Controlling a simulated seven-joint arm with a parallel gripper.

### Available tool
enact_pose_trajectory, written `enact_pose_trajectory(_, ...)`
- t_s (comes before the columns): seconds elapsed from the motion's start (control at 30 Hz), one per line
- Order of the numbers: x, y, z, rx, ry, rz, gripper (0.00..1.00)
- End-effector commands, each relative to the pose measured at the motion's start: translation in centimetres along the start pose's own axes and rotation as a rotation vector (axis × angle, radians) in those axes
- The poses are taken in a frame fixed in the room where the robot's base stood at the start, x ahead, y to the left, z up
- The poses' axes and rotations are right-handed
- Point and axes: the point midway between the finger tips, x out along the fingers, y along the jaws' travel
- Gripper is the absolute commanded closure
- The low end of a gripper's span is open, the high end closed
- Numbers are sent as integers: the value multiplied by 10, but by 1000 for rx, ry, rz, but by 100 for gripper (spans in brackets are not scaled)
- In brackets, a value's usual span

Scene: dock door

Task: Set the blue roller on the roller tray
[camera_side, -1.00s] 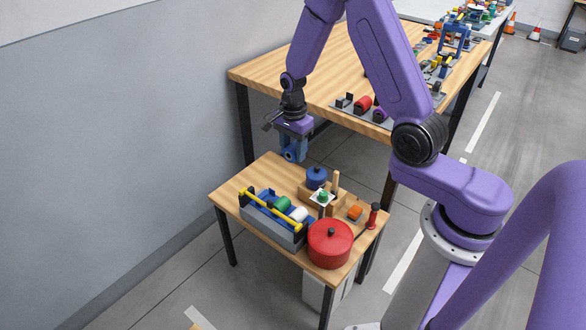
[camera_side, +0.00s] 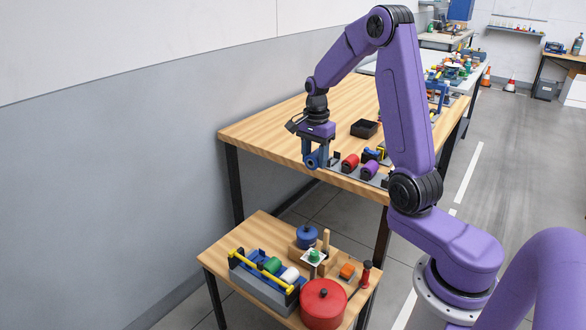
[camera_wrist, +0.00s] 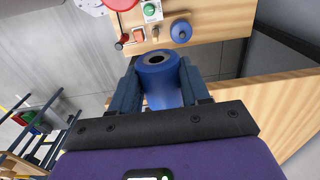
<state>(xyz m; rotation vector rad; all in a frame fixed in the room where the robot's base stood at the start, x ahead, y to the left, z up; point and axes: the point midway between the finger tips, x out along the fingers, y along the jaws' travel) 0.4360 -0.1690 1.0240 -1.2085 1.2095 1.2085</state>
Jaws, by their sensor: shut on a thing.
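My gripper (camera_side: 312,152) is shut on the blue roller (camera_side: 311,163), seen end-on with a dark hole. The wrist view shows the roller (camera_wrist: 160,82) between my two fingers (camera_wrist: 161,84). In the side view it hangs at the front edge of the large wooden table, just left of a grey tray (camera_side: 343,171). This tray holds a red roller (camera_side: 350,161) and a purple roller (camera_side: 369,169), with a dark upright holder (camera_side: 335,158) at its left end. My arm hides part of its right side.
A black bin (camera_side: 364,128) stands behind the tray. The large table's left top (camera_side: 262,125) is clear.

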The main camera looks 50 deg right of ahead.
Motion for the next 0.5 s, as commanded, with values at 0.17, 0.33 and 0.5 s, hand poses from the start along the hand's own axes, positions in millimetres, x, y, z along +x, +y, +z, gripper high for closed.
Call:
enact_pose_trajectory(0.17, 0, 27, -76, 12, 0, 0, 90)
enact_pose_trajectory(0.33, 0, 61, -140, 11, 1, -1, 90)
enact_pose_trajectory(0.5, 0, 99, -191, 9, 0, 0, 90)
